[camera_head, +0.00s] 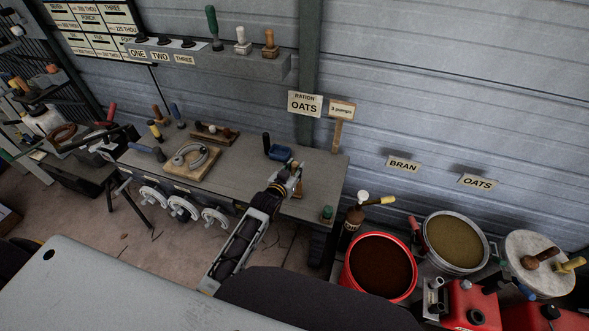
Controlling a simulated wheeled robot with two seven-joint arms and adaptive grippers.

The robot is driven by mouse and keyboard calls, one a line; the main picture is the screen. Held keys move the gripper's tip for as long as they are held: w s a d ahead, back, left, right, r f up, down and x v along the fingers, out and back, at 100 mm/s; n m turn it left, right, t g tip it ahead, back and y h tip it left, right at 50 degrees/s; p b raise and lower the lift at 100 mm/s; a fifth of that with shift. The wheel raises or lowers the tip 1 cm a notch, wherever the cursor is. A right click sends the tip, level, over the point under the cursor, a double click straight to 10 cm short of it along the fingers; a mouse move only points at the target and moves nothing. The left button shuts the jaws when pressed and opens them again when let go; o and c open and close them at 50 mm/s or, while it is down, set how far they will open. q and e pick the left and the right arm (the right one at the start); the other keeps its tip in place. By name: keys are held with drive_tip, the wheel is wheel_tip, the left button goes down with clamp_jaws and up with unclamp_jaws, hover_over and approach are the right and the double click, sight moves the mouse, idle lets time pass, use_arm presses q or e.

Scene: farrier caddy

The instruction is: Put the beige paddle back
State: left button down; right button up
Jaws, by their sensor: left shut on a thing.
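My left gripper (293,178) is over the right part of the grey bench (235,150), with its arm coming up from the lower middle. It is shut on a small tan-brown piece (298,189), which shows just below the jaws. This seems to be the beige paddle, but it is mostly hidden and its shape is unclear. I cannot tell whether it touches the bench. A beige sign reading "3 pumps" (341,110) stands upright on a wooden stick at the bench's back right, apart from the gripper. My right gripper is not in view.
A blue-and-black tool (278,152) lies just behind the gripper. A wooden board (191,163) with a grey ring is to the left. A green-topped piece (326,213) stands at the right front corner. A red bucket (352,287) is beyond the bench's right end. A shelf (205,57) holds several handled tools.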

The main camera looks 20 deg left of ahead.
use_arm(q)
drive_tip(key=shift+f, duration=0.35)
idle(0.6)
drive_tip(key=c, duration=1.1)
unclamp_jaws()
drive_tip(key=shift+c, duration=0.2)
drive_tip(key=shift+o, duration=0.3)
drive_tip(key=shift+f, duration=0.1)
drive_tip(key=shift+s, duration=0.15)
drive_tip(key=v, duration=1.1)
drive_tip(key=shift+s, duration=0.35)
